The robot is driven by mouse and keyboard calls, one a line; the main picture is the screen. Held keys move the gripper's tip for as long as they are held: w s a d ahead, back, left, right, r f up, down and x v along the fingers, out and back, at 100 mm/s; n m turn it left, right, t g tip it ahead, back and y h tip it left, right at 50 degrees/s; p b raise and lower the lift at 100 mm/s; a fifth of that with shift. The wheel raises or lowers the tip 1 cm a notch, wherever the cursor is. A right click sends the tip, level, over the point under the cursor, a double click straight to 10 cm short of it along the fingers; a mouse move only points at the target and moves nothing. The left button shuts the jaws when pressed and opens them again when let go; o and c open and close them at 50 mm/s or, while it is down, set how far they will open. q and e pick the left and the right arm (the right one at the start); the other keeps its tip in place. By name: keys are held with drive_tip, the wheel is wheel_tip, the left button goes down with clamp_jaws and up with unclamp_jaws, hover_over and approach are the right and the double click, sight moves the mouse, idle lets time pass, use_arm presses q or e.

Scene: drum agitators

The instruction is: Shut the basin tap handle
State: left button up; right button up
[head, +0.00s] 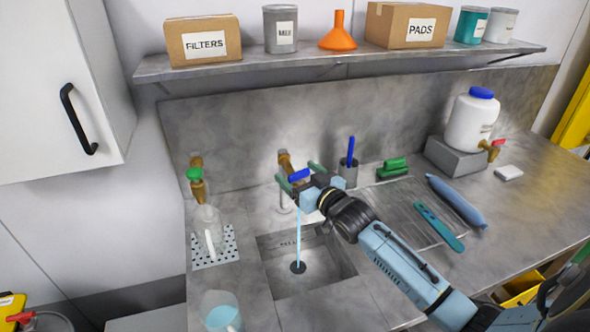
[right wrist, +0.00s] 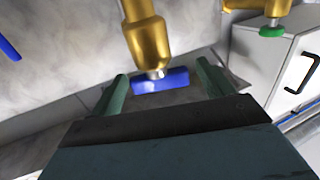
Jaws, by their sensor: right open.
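The basin tap is brass (head: 284,160), on the wall behind the sink basin (head: 325,262), with a blue bar handle (head: 300,175). A thin stream of water (head: 298,232) falls from it into the basin. My right gripper (head: 299,178) is open at the handle. In the right wrist view, the brass tap body (right wrist: 147,38) comes down from above and the blue handle (right wrist: 162,81) lies across the space between the two green fingers of the gripper (right wrist: 160,85). I cannot tell whether a finger touches it. My left gripper is out of view.
Left of the basin, a second brass tap with a green knob (head: 194,174) stands over a glass bottle (head: 207,225). A cup with a blue pen (head: 348,172) stands close right of the gripper. A drainboard with a teal tool (head: 438,228) lies further right. A shelf (head: 340,62) runs above.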

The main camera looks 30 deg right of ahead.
drive_tip(key=shift+w, duration=1)
drive_tip(key=shift+a, duration=0.1)
drive_tip(key=c, duration=1)
drive_tip(key=shift+r+m+h+p, duration=0.1)
drive_tip(key=shift+m+h+p, duration=0.6)
drive_tip(key=shift+m+h, duration=0.2)
drive_tip(key=shift+h, duration=0.3)
drive_tip(key=shift+d+m+g+h, duration=0.15)
drive_tip(key=shift+m+h, duration=0.3)
drive_tip(key=shift+h, duration=0.35)
drive_tip(key=shift+d+m+g+h, duration=0.15)
drive_tip(key=shift+m+h, duration=0.3)
drive_tip(key=shift+h, duration=0.35)
